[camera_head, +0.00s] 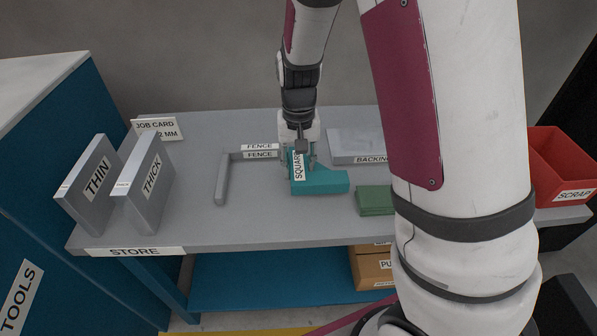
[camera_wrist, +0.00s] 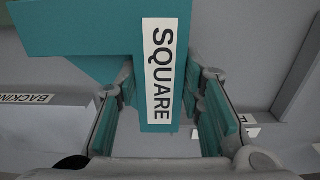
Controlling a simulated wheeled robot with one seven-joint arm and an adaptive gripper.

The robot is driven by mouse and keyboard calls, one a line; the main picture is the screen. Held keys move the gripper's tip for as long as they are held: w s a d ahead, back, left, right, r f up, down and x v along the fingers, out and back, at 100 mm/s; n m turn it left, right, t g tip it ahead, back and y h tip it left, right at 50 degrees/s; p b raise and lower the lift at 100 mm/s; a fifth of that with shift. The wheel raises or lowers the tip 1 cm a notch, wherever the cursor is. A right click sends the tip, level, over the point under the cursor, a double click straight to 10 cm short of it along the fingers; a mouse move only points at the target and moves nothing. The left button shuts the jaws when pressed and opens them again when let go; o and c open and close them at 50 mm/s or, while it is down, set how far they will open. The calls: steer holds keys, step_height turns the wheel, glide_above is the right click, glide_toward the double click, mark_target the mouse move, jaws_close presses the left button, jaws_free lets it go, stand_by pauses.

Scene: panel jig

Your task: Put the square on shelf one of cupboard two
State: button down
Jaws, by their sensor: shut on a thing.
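The square (camera_head: 320,181) is a teal L-shaped block with a white label reading SQUARE. It is on or just above the grey bench top, in the middle; I cannot tell whether it touches. My gripper (camera_head: 299,158) reaches down from above and is shut on the upright arm of the square. In the wrist view the square (camera_wrist: 160,60) lies between the two teal-padded fingers of my gripper (camera_wrist: 160,125), its label facing the camera. No cupboard labelled two shows in either view.
A grey L-shaped fence (camera_head: 222,180) is left of the square, a BACKING block (camera_head: 358,142) and a green block (camera_head: 374,200) right. THIN (camera_head: 88,185) and THICK (camera_head: 146,185) panels stand at left. A red SCRAP bin (camera_head: 565,165) is right. A blue TOOLS cupboard (camera_head: 45,130) stands left.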

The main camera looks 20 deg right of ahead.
steer(key=shift+f, duration=1.3)
steer(key=shift+f, duration=0.2)
steer(key=c, duration=1.1)
jaws_free()
steer(key=shift+r, duration=0.1)
